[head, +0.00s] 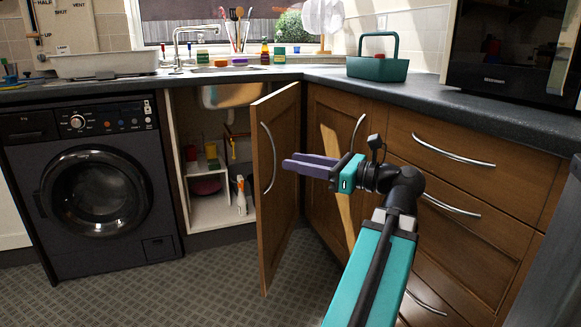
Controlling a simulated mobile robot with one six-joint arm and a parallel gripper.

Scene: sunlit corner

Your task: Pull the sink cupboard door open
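The sink cupboard door (283,215) is brown wood with a curved metal handle (269,158) near its left edge. It stands swung well out from the cupboard (205,205), and the white interior shows to its left. My gripper (290,162) points left, with its purple fingers overlapping the right part of the door's outer face in the picture. The two fingertips show apart, with nothing between them. The fingers are to the right of the handle and not around it. I cannot tell whether they touch the door.
Inside the cupboard are a white bottle (241,195) and a purple bowl (206,185). A black washing machine (92,185) stands left. Closed drawers (450,165) and another cupboard door (335,120) are right. A green caddy (377,68) sits on the counter. The patterned floor (190,285) in front is clear.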

